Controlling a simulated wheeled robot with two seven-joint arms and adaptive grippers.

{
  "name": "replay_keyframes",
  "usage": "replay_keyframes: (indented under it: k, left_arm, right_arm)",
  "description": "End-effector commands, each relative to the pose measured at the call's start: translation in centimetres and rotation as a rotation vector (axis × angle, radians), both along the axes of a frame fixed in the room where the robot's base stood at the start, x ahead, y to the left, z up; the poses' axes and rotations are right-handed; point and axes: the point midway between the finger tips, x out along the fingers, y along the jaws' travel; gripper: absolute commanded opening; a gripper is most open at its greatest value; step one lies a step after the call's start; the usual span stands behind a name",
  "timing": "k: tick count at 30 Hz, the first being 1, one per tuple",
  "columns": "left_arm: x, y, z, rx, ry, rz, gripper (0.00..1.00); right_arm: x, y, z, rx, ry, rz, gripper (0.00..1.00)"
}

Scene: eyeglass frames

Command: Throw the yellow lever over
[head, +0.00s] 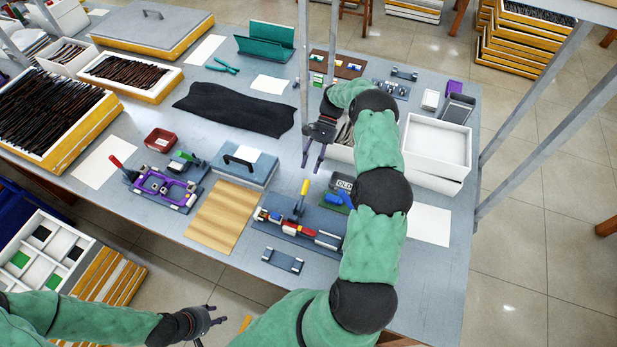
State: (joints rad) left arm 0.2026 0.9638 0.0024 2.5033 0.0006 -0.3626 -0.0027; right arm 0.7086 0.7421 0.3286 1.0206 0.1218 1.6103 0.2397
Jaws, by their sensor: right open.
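The yellow lever (303,188) stands up, slightly tilted, from a dark grey fixture plate (328,219) near the table's front. My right gripper (312,166) is open and empty, fingers pointing down. In the picture it is just above the lever's tip, apart from it; the exact height gap is hard to judge. My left gripper (218,318) is off the table's front edge at the bottom, with nothing visible in it; its finger opening is unclear.
A red-handled fixture with purple frames (165,188) and a blue-grey box (244,166) lie to the left. A wooden board (224,215) is beside the lever's plate. A small grey plate (283,260) lies in front. White bins (437,150) stand right of my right arm.

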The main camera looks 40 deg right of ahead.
Motion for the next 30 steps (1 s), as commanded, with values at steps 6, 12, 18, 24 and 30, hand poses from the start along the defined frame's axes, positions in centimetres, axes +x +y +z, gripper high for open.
replay_keyframes:
  k: [6, 12, 18, 24, 30]
  left_arm:
    - [0.0, 0.0, 0.0, 0.0, 0.0, 0.0, 0.4]
    - [0.0, 0.0, 0.0, 0.0, 0.0, 0.0, 0.4]
    - [0.0, 0.0, 0.0, 0.0, 0.0, 0.0, 0.4]
    - [0.0, 0.0, 0.0, 0.0, 0.0, 0.0, 0.4]
    - [0.0, 0.0, 0.0, 0.0, 0.0, 0.0, 0.4]
  right_arm:
    - [1.1, -2.3, 1.9, -0.002, -0.001, -0.002, 0.44]
    - [1.4, -3.0, 2.6, -0.001, 0.0, -0.001, 0.44]
    - [1.4, -3.0, 2.7, 0.0, 0.001, -0.001, 0.44]
    - [1.4, -3.0, 2.7, -0.001, 0.0, -0.001, 0.44]
    - [1.4, -3.0, 2.7, -0.001, 0.0, -0.001, 0.44]
